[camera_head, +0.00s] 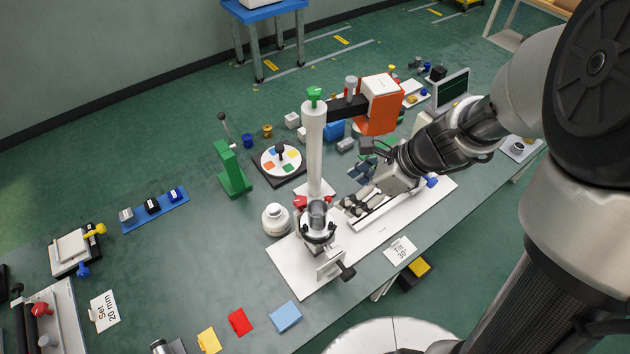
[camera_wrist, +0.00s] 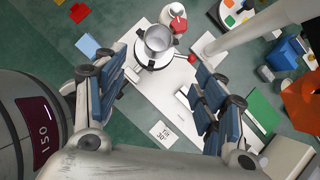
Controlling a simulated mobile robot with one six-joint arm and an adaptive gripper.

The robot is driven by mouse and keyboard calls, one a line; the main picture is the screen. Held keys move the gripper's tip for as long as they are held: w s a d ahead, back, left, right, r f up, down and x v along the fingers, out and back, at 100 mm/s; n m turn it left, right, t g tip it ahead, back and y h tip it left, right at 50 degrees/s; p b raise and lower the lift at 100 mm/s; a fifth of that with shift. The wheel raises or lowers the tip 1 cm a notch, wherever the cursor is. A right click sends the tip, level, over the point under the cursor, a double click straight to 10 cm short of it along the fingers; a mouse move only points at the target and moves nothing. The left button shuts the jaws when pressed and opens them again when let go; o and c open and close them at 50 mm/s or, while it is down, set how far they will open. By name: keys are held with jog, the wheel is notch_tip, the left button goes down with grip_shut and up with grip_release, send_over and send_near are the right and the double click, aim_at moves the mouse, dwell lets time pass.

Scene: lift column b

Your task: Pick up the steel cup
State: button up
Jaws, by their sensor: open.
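The steel cup (camera_head: 317,212) stands upright and open-topped in a dark ring-like support at the foot of the white column in the head view. It also shows in the wrist view (camera_wrist: 158,42), near the top, with its mouth facing the camera. My gripper (camera_head: 356,188) is to the right of the cup in the head view, its blue-padded fingers pointing toward it. In the wrist view my gripper (camera_wrist: 162,66) has its fingers spread wide and nothing between the pads. The cup appears beyond the fingertips, and I see no contact.
The white column (camera_head: 314,150) with an orange head (camera_head: 380,106) rises just behind the cup. A white round container (camera_head: 276,219) stands left of it. Red knobs (camera_head: 301,202) and a front clamp (camera_head: 331,265) sit close by.

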jog(key=b, duration=0.4)
send_near(317, 212)
jog(key=shift+s+a+f, duration=0.1)
jog(key=shift+s+a, duration=0.1)
jog(key=shift+a, duration=0.4)
jog(key=shift+s+a+f, duration=0.1)
jog(key=shift+s+a, duration=0.1)
jog(key=shift+a, duration=0.35)
jog(key=b+x, duration=0.2)
jog(key=x, duration=0.3)
jog(key=shift+s+a+f, duration=0.15)
jog(key=shift+c, duration=0.3)
jog(key=c, duration=1.2)
jog(key=shift+o, duration=0.2)
